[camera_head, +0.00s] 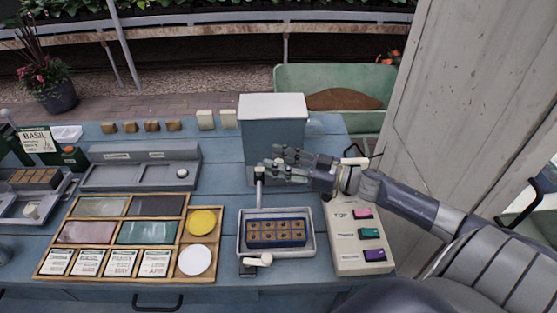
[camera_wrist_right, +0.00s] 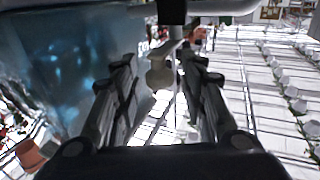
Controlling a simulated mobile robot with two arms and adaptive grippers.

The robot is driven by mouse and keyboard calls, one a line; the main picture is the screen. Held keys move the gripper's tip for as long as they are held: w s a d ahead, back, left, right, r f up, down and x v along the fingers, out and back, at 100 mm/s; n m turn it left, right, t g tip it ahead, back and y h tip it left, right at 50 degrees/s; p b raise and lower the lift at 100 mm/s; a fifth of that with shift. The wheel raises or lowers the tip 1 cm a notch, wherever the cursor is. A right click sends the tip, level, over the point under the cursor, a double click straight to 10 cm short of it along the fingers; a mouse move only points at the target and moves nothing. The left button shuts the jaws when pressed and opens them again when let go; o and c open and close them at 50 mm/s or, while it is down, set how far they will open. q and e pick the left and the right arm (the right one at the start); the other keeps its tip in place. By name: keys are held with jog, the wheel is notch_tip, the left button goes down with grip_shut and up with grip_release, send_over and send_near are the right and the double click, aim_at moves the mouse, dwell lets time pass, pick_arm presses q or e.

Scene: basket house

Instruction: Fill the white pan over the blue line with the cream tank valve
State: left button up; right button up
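The blue-grey tank (camera_head: 258,135) with a white lid stands behind the white pan (camera_head: 241,240). A pale spout (camera_head: 260,190) comes down from the tank's front above the pan's back left. My right gripper (camera_head: 272,166) is at the tank's lower front, by the top of the spout. In the right wrist view, its fingers (camera_wrist_right: 160,95) are apart, with the cream valve (camera_wrist_right: 159,74) between them; I see no clear contact. A blue seed tray (camera_head: 277,244) with several soil cells sits in the pan. I cannot make out a blue line or the water level. My left gripper is out of view.
A small cream knob (camera_head: 263,260) is at the pan's front. A button panel (camera_head: 345,237) stands right of the pan. A wooden divided box (camera_head: 112,247) lies left, with a grey tray (camera_head: 130,178) behind it.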

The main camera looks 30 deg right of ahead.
jog(key=shift+w+a, duration=0.1)
grip_shut()
jog(key=shift+a+r+h+p, duration=0.1)
jog(key=shift+r+h+p, duration=0.15)
jog(key=shift+p, duration=0.3)
jog(key=shift+s+a+f+m+t+h+p, duration=0.1)
jog(key=shift+s+a+m+t+h+p, duration=0.4)
jog(key=shift+m+h+p, duration=1.1)
jog(key=shift+s+a+f+m+t+h+p, duration=0.1)
jog(key=shift+s+a+m+t+h+p, duration=0.15)
jog(key=shift+m+t+h+p, duration=1.25)
jog(key=shift+s+a+f+m+g+h+p, duration=0.1)
jog(key=shift+s+a+m+g+h+p, duration=0.55)
jog(key=shift+h, duration=1.8)
jog(key=shift+w+d+m+t+h, duration=0.15)
jog(key=shift+w+m+t+h, duration=0.1)
jog(key=shift+w+t+h, duration=0.1)
